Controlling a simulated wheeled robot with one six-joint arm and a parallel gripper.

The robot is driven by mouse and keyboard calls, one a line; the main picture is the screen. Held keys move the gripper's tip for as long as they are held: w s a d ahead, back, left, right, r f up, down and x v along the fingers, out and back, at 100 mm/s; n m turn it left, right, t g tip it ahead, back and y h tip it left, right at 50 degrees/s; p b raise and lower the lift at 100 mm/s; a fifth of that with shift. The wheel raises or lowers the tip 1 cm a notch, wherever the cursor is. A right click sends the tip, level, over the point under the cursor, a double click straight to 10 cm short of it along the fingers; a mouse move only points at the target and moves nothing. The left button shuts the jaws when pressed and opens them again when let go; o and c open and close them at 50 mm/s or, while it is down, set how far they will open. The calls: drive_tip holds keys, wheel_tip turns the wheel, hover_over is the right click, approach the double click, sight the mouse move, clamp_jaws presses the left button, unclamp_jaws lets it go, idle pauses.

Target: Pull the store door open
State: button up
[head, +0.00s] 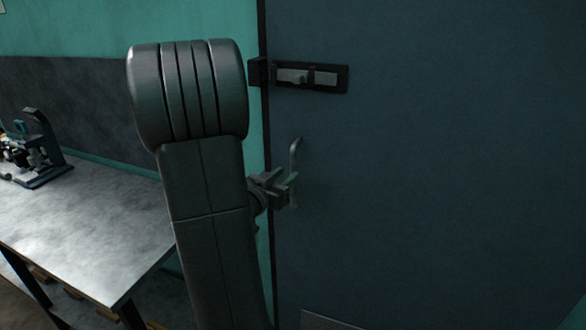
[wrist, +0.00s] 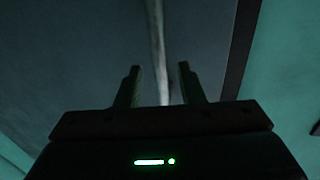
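The store door (head: 430,170) is a dark blue-grey panel filling the right of the head view; it looks closed against its frame. Its pale vertical pull handle (head: 296,150) is near the door's left edge. My gripper (head: 291,184) is at the handle's lower part, partly hidden behind my arm. In the wrist view my gripper (wrist: 159,78) has its two fingers apart, with the handle (wrist: 157,45) running between them. Gaps show on both sides of the handle. A sliding bolt (head: 310,77) sits above the handle; I cannot tell whether it enters the keeper (head: 259,72).
A grey-topped table (head: 80,225) stands left of my arm, with a dark microscope-like device (head: 38,150) on it. The green wall (head: 80,30) runs behind it. A plate (head: 325,320) is low on the door. The door face right of the handle is clear.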

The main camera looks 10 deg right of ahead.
sight(291, 171)
drive_tip(key=shift+x, duration=2.35)
drive_tip(key=shift+c, duration=0.2)
clamp_jaws()
